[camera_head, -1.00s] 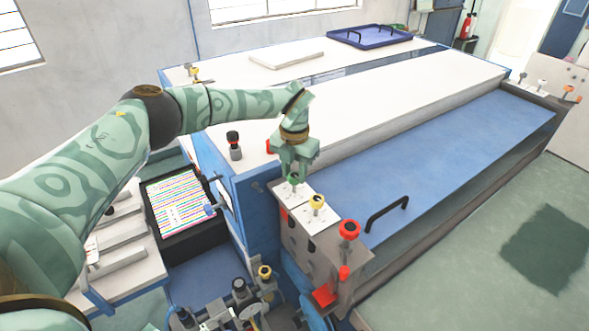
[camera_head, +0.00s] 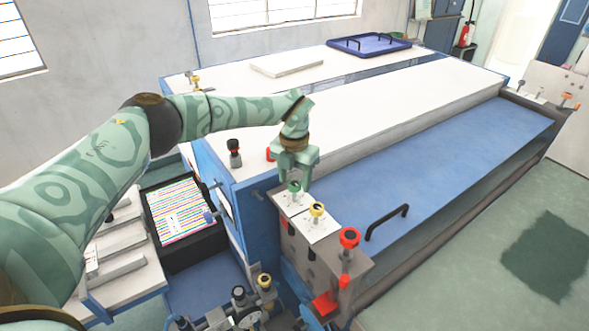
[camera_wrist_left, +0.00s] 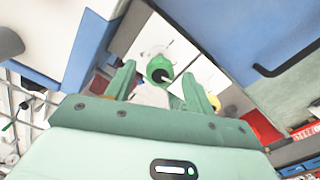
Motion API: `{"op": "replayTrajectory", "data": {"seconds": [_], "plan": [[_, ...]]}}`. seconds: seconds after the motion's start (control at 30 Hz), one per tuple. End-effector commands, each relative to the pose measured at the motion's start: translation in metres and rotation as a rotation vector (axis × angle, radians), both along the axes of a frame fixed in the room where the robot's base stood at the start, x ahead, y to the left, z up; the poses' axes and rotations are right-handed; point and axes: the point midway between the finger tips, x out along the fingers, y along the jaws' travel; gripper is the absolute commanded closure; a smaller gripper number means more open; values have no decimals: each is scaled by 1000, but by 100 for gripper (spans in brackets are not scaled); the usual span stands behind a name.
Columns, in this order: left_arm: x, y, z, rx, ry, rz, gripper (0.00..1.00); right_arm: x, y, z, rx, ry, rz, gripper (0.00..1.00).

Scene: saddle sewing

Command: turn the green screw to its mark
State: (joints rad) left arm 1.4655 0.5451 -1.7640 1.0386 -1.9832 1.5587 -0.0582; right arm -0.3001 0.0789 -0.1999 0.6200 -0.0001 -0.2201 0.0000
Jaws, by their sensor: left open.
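The green screw (camera_head: 294,187) stands on a white plate at the near left corner of the machine. In the left wrist view the green screw (camera_wrist_left: 159,68) shows between and just beyond the fingertips. My left gripper (camera_head: 294,180) points down right above it, its fingers open on either side. In the left wrist view my left gripper (camera_wrist_left: 157,80) is open with nothing clamped. The mark for the screw cannot be made out. My right gripper is not in view.
A yellow screw (camera_head: 317,209) and a red screw (camera_head: 349,237) stand beside the green one. A black handle (camera_head: 387,222) is on the blue panel to the right. A black-topped knob (camera_head: 234,147) stands on the machine to the left. A striped screen (camera_head: 180,209) is lower left.

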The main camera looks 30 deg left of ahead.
Motion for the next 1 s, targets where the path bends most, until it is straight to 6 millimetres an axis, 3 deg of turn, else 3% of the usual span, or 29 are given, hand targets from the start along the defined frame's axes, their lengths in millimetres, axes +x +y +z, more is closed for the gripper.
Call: {"op": "replayTrajectory", "data": {"seconds": [0.17,0.5,0.63,0.8,1.0], "plan": [[1,0,22,0,-5,-1,47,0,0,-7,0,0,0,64],[0,0,112,-1,-7,1,47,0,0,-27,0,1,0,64],[0,1,139,0,-6,2,47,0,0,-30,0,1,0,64],[0,1,159,0,-3,1,47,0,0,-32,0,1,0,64],[0,1,163,0,-2,1,47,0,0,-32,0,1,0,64]]}}
